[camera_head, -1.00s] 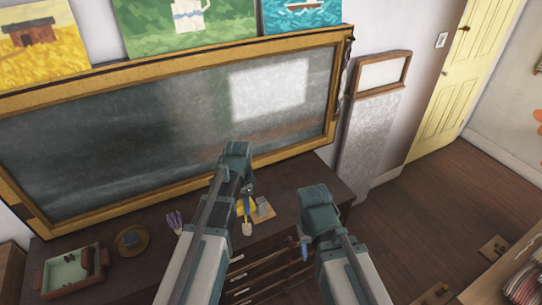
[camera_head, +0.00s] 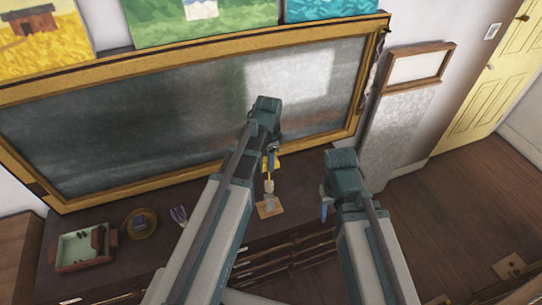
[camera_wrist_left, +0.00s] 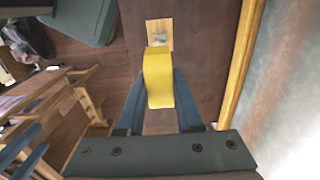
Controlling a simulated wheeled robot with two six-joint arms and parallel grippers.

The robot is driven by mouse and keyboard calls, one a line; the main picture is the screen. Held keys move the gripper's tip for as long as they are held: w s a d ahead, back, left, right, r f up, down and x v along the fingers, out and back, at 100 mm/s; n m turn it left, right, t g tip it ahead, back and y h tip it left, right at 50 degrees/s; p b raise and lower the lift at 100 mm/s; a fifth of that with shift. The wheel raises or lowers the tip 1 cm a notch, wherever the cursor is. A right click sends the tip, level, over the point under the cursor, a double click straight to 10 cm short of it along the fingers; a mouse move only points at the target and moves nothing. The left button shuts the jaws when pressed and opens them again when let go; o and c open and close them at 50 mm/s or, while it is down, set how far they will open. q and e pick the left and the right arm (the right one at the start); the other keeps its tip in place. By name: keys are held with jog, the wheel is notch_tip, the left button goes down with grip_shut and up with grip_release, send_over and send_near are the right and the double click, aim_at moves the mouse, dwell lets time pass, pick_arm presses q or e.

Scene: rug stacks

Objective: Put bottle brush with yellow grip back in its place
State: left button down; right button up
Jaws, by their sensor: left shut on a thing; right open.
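My left gripper (camera_head: 270,157) is shut on the yellow grip (camera_head: 266,166) of the bottle brush and holds it in the air in front of the blackboard. In the left wrist view the yellow grip (camera_wrist_left: 158,82) sits between the blue fingers and hides most of the brush. In the head view the pale brush end (camera_head: 268,186) hangs down below the grip. A small wooden board (camera_head: 275,211) with a grey piece on it lies below on the dark cabinet top. My right gripper (camera_head: 325,205) is open and empty, to the right.
The cabinet top also holds a green-lined tray (camera_head: 62,250), a round brown dish (camera_head: 140,223) and a purple object (camera_head: 178,215). The gold-framed blackboard (camera_head: 110,139) stands behind. A framed panel (camera_head: 418,66) leans at the right wall.

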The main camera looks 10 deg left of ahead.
aim_at(269, 182)
pick_arm(q)
jog(key=shift+w+f+b, duration=0.15)
jog(key=shift+f+b, duration=0.2)
jog(key=shift+f, duration=0.1)
jog(key=shift+f+b, duration=1.85)
jog(key=shift+b, duration=0.05)
jog(key=shift+f, duration=0.15)
jog(key=shift+f+b, duration=2.25)
jog(key=shift+b, duration=0.15)
